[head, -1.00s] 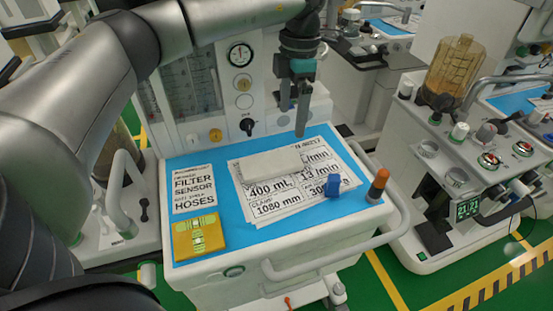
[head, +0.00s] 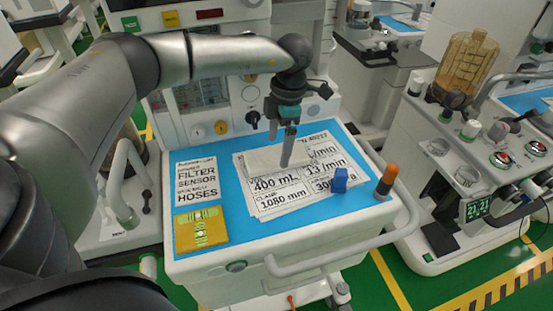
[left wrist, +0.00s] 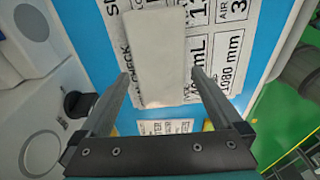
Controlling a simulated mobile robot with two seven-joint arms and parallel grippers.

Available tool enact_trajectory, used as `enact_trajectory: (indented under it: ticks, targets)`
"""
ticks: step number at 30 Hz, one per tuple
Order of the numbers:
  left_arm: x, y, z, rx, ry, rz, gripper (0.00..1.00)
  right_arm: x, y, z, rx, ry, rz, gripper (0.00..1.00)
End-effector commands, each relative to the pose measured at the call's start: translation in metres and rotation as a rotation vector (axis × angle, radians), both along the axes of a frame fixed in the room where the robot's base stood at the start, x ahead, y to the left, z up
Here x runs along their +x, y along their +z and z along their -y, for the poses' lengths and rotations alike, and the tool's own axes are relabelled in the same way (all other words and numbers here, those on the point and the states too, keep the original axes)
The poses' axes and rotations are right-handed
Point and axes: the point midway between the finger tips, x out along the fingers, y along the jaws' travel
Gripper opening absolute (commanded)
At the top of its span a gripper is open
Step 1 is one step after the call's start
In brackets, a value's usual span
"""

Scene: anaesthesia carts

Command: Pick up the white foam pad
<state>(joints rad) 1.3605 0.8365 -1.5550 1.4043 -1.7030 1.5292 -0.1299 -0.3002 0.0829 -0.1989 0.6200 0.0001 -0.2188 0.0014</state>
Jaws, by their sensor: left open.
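The white foam pad (left wrist: 158,60) is a flat pale rectangle lying on printed sheets on the cart's blue top. In the head view the pad (head: 300,155) is partly hidden behind my left gripper (head: 285,164), which points down over it. In the left wrist view my left gripper (left wrist: 158,75) is open, with one finger on each side of the pad. The fingers look apart from the pad's edges; I cannot tell their exact height above it. My right gripper is not in view.
On the blue top (head: 240,232) are a yellow pad (head: 200,232), a label sheet (head: 197,182), a blue clip (head: 340,180) and an orange-tipped cylinder (head: 386,181). The cart's gauge panel rises behind. A white rail (head: 330,257) runs along the front. Another cart stands right.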

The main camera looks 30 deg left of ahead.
Motion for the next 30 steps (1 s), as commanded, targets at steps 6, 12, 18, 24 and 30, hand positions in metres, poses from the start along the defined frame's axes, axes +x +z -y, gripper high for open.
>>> enact_trajectory:
  ticks: [6,12,18,24,30]
  targets:
    - [-0.003,-0.025,-0.003,0.0,0.002,-0.001,1.0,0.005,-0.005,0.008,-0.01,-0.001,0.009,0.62]
    - [-0.003,-0.025,-0.003,0.0,0.002,0.0,1.0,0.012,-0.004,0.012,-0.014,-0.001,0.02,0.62]
    - [-0.003,-0.025,-0.003,0.0,0.002,0.0,0.82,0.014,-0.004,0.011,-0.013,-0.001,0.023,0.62]
    - [-0.003,-0.025,-0.003,0.0,0.001,0.0,0.59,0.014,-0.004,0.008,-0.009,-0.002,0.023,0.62]
    - [-0.003,-0.025,-0.003,0.0,0.002,0.0,0.37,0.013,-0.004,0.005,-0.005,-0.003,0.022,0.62]
